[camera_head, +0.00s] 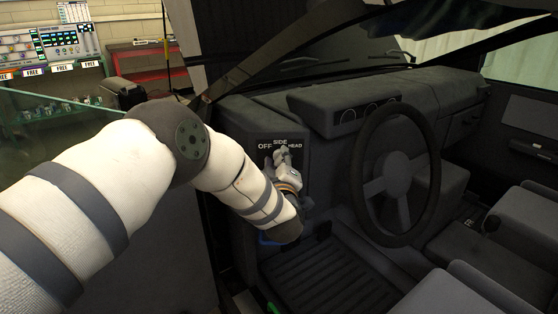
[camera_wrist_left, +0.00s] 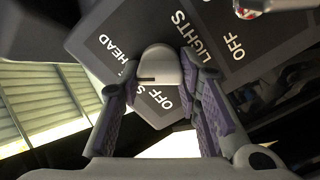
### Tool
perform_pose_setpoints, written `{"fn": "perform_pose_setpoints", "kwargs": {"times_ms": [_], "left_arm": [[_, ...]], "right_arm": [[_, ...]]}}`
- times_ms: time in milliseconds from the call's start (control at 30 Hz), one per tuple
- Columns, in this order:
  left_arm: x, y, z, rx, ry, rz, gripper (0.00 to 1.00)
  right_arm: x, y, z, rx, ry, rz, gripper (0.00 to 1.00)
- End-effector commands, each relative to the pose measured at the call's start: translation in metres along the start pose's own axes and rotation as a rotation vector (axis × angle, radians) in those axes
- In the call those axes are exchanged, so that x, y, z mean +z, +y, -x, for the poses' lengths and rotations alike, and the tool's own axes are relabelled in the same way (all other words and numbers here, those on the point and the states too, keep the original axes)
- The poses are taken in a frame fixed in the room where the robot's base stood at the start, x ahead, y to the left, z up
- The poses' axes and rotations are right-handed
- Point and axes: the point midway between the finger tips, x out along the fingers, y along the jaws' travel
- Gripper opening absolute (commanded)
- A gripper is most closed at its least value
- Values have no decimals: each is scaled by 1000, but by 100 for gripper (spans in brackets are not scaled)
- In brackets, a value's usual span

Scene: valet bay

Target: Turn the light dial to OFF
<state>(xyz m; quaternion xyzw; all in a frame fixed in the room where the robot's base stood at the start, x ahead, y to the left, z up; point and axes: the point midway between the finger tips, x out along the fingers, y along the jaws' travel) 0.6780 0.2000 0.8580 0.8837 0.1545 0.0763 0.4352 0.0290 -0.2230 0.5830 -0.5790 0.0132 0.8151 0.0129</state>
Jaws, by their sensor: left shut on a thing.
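The light dial (camera_wrist_left: 160,65) is a pale grey rounded knob with a short dark mark near its lower left edge in the left wrist view. I cannot tell which label the mark lines up with. My left gripper (camera_wrist_left: 158,72) is shut on it, one finger on each side. In the head view, my left gripper (camera_head: 283,155) is at the dark panel (camera_head: 265,160) left of the steering wheel and hides the dial. The labels OFF, SIDE and HEAD run left to right around it. My right gripper is not in view.
The steering wheel (camera_head: 395,170) stands right of my left gripper. Dark door-side trim and the windscreen pillar (camera_head: 275,55) are close to my left arm. A footwell mat (camera_head: 325,280) lies below. A red and white round part (camera_wrist_left: 245,8) shows at the wrist view's top.

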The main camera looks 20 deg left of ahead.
Motion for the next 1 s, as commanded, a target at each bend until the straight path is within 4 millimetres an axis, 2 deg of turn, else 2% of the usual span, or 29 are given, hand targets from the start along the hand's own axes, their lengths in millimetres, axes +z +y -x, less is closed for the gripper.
{"fn": "perform_pose_setpoints", "kwargs": {"times_ms": [533, 1000], "left_arm": [[1, -3, 0, -2, 0, 501, 3], [3, -6, 0, -3, 0, 947, 3]], "right_arm": [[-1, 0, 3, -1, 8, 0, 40], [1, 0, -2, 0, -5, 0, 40]]}}
